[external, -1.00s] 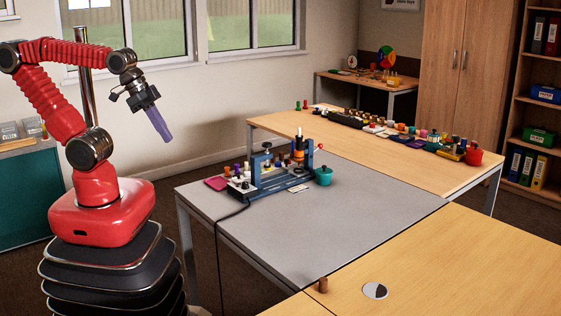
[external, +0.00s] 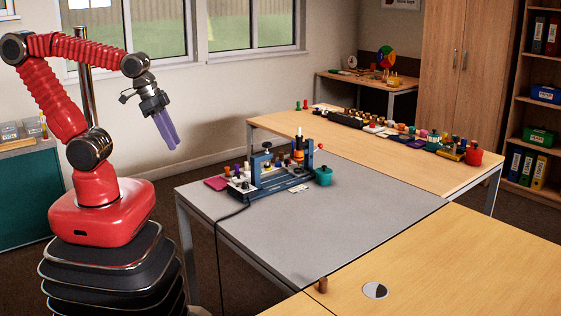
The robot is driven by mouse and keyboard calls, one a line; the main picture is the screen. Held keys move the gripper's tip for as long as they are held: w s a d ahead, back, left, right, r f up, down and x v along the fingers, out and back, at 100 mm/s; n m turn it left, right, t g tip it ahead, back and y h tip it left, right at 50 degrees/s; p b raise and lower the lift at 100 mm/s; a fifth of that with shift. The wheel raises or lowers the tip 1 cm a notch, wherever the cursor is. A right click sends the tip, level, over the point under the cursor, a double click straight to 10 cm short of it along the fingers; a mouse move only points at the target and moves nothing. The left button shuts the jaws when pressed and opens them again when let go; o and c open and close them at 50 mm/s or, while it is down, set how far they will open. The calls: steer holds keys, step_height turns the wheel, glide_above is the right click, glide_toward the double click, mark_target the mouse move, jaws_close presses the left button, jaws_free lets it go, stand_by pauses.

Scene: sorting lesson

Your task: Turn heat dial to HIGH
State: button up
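A blue bench device (external: 284,188) with two uprights and a red-knobbed lever stands on the grey table (external: 330,225). A pale panel (external: 241,187) with several small knobs sits at its left end. Which knob is the heat dial, and any HIGH mark, are too small to tell. My gripper (external: 173,147) has long purple fingers pointing down and to the right. It hangs in the air, left of and above the device, touching nothing. No object shows between the fingers; how far apart they are is unclear.
A teal pot (external: 323,176) stands at the device's right end, and a magenta pad (external: 216,183) lies at its left. A black cable (external: 232,216) runs off the table's left edge. Many small objects line the wooden table behind. The grey table's front is clear.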

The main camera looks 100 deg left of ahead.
steer(key=shift+o, duration=1.3)
steer(key=w+a+f+n+g, duration=0.3)
steer(key=w+a+f+n, duration=0.1)
steer(key=w+a, duration=0.4)
steer(key=a+f, duration=0.1)
steer(key=a, duration=0.1)
steer(key=shift+a+f+n, duration=0.15)
steer(key=shift+a+n, duration=0.15)
steer(key=shift+n, duration=0.1)
steer(key=n+g, duration=0.1)
steer(key=n, duration=1)
glide_above(245, 185)
steer(key=a, duration=0.1)
step_height(245, 185, down, 5)
steer(key=shift+a+f+n, duration=0.1)
steer(key=shift+a+n, duration=0.05)
steer(key=shift+n, duration=0.45)
step_height(245, 185, down, 14)
steer(key=shift+r, duration=0.1)
steer(key=shift+c, duration=0.3)
steer(key=c, duration=1)
